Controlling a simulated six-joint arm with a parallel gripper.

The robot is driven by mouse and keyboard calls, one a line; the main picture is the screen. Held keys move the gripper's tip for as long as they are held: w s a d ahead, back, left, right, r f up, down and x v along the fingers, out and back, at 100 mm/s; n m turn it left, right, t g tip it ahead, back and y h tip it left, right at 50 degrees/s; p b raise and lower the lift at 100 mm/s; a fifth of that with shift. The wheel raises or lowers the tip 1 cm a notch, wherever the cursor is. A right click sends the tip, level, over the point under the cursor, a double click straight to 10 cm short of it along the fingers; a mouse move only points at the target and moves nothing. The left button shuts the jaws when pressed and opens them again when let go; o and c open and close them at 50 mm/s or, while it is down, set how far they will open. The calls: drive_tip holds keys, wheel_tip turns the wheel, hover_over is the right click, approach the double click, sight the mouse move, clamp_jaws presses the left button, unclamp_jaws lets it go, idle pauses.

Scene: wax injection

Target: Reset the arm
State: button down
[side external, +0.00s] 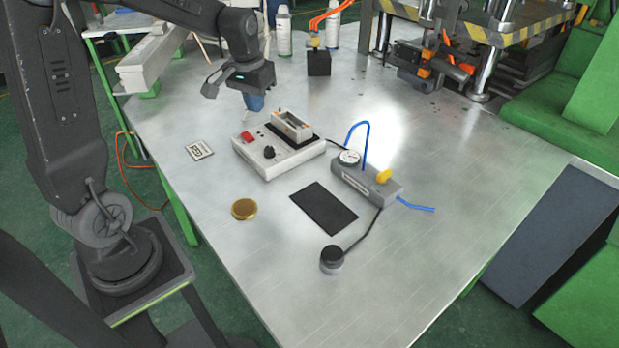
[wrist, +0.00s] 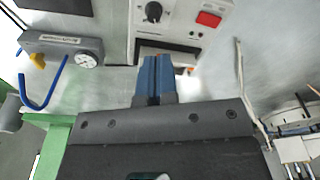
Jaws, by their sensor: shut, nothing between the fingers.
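My gripper (side external: 255,103) hangs at the end of my arm, above the far left part of the metal table, behind the white control box (side external: 264,160). In the wrist view its blue fingers (wrist: 154,80) are together and nothing shows between them. The control box has a red switch, a black knob and a light rectangular mould on a dark pad on top; it also shows in the wrist view (wrist: 180,16). My gripper is apart from the box and the table.
A gauge unit (side external: 365,183) with a blue tube and yellow knob stands right of the box. A black mat (side external: 323,208), a gold disc (side external: 244,209), a black button (side external: 331,258) and a printed card (side external: 199,150) lie on the table. A black block (side external: 318,63) stands behind.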

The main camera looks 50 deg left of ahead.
drive_tip(key=s+d+r+m+t, duration=0.2)
drive_tip(key=s+d+r, duration=0.1)
drive_tip(key=s+d, duration=0.5)
drive_tip(key=s+d+r+m+t, duration=0.2)
drive_tip(key=s+d+r, duration=0.2)
drive_tip(key=s+d, duration=0.4)
drive_tip(key=shift+d+m+h, duration=0.3)
drive_tip(key=shift+d, duration=0.1)
drive_tip(key=c, duration=1.8)
unclamp_jaws()
drive_tip(key=shift+c, duration=0.2)
